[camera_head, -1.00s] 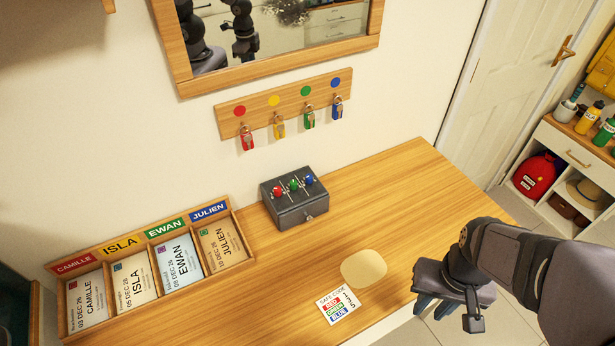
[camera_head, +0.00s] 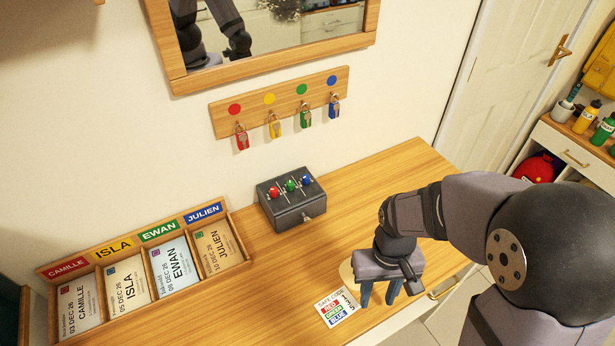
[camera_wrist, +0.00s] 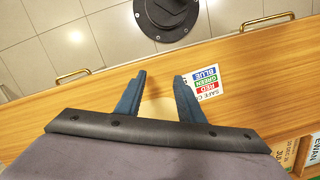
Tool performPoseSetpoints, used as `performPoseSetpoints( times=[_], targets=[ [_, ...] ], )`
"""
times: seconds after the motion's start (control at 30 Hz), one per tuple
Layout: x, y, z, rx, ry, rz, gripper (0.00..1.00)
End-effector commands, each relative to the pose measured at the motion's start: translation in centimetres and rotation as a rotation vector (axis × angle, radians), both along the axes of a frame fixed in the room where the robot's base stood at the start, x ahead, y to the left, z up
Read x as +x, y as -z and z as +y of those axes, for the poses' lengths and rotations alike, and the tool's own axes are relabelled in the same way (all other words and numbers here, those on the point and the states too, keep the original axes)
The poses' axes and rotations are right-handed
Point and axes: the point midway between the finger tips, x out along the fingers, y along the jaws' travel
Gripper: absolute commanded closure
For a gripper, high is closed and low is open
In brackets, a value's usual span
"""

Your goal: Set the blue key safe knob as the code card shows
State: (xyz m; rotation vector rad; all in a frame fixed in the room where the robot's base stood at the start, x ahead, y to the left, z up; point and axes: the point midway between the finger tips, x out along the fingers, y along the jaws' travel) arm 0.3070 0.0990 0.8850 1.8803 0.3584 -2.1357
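The grey key safe (camera_head: 290,214) stands on the wooden counter below the key rack. Red (camera_head: 273,192), green (camera_head: 291,185) and blue (camera_head: 307,180) knobs sit in slots on its top; the exact setting of the blue knob is too small to tell. The white code card (camera_head: 337,307) lies near the counter's front edge, with SAFE CODE and red, green and blue bars; its small side writing is not legible. The card also shows in the wrist view (camera_wrist: 212,88), partly behind a finger. My gripper (camera_head: 379,295) is open and empty, pointing down just right of the card.
A sorter (camera_head: 45,272) with name cards fills the counter's left. The key rack (camera_head: 216,122) with several keys hangs below a mirror (camera_head: 275,62). A pale round patch (camera_head: 347,270) lies behind the card, partly hidden by my gripper. The counter right of the safe is clear.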

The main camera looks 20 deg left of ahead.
Motion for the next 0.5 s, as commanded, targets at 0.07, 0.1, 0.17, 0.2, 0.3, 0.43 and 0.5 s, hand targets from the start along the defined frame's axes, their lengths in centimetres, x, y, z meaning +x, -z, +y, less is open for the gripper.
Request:
performPoseSetpoints(
  times=[0.07,0.1,0.17,0.2,0.3,0.43,0.5],
  targets=[
    [3.0,0.7,3.3,0.020,-0.050,-0.030,0.65],
    [4.5,0.8,4.9,0.032,-0.070,-0.049,0.65],
    [6.8,0.6,7.4,0.055,-0.100,-0.081,0.65],
    [8.4,0.4,9.1,0.072,-0.119,-0.105,0.65],
    [12.2,-0.7,12.8,0.120,-0.158,-0.169,0.65],
    [17.1,-3.6,16.3,0.182,-0.191,-0.263,0.65],
    [19.4,-5.8,17.9,0.216,-0.212,-0.317,0.65]
  ],
)
